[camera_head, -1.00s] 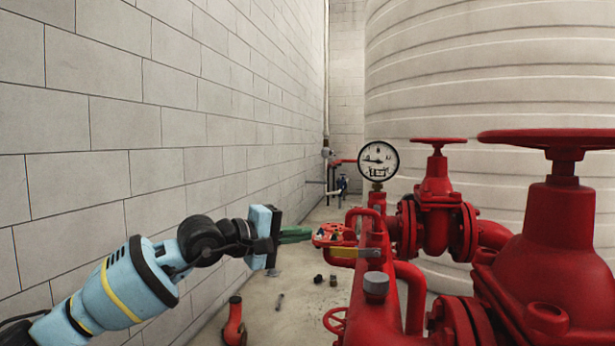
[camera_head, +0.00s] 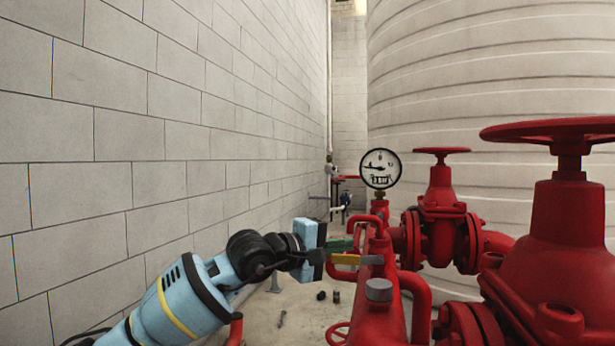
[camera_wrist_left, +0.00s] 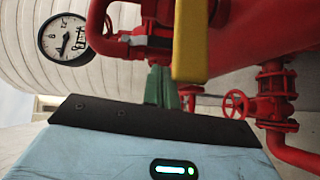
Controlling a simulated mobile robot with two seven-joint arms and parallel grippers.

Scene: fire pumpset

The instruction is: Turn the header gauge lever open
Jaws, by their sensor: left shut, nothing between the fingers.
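The round header gauge (camera_head: 380,168) with a white dial stands on the red header pipe, and it also shows in the left wrist view (camera_wrist_left: 63,38). A yellow lever (camera_head: 346,259) sticks out leftward from the red pipework below the gauge. In the left wrist view the yellow lever (camera_wrist_left: 190,45) hangs close in front of the camera. My left gripper (camera_head: 341,245) has green fingers, shut and empty, just beside the lever. The fingers also show behind the lever in the left wrist view (camera_wrist_left: 160,88). I cannot tell whether they touch it. My right gripper is out of view.
Red valves with handwheels (camera_head: 441,151) and a large handwheel (camera_head: 560,130) fill the right side. A pale block wall (camera_head: 130,130) runs along the left. A ribbed tank (camera_head: 490,70) stands behind. Small loose parts lie on the floor (camera_head: 295,310).

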